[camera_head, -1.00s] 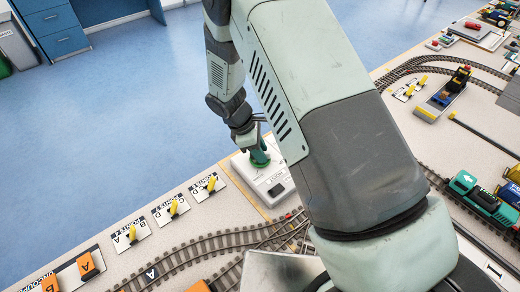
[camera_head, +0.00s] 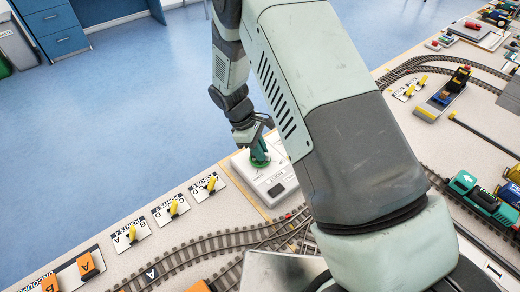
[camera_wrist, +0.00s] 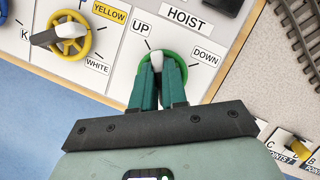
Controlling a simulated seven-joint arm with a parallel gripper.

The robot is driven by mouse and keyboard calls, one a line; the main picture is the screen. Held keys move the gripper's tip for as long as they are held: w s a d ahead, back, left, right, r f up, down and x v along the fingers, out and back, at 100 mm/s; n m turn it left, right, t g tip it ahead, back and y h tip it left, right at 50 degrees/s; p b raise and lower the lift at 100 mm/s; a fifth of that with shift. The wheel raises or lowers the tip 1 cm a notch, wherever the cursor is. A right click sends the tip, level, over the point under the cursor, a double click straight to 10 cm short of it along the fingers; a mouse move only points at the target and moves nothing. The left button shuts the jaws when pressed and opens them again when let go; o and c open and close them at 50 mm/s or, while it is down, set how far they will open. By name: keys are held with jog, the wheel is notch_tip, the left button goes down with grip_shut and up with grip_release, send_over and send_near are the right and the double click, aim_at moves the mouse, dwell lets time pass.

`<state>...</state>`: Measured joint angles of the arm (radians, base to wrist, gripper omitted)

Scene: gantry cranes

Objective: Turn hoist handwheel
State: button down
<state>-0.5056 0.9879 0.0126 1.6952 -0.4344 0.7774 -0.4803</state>
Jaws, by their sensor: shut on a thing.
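The green hoist handwheel (camera_wrist: 180,69) sits on a white panel between labels reading UP and DOWN, under a HOIST label, in the wrist view. The fingers hide the wheel's middle and lower part. In the head view the wheel (camera_head: 260,162) shows as a green patch under my gripper (camera_head: 257,155), on the white control box.
A yellow handwheel (camera_wrist: 72,38) with a white pointer is left of the hoist wheel, near YELLOW and WHITE labels. Yellow point levers (camera_head: 173,207) line the board's front edge. Track (camera_head: 200,250) and a green locomotive (camera_head: 470,190) lie nearby.

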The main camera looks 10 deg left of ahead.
jog(key=m+g, duration=0.1)
jog(key=m, duration=0.2)
jog(key=m+g+y, duration=0.1)
jog(key=m, duration=0.2)
dwell(0.5)
jog(key=c, duration=1.2)
grip_release()
jog(key=shift+o, duration=0.2)
jog(key=shift+r, duration=0.1)
jog(key=v, duration=1)
jog(key=shift+w+r, duration=0.15)
jog(key=shift+r, duration=0.2)
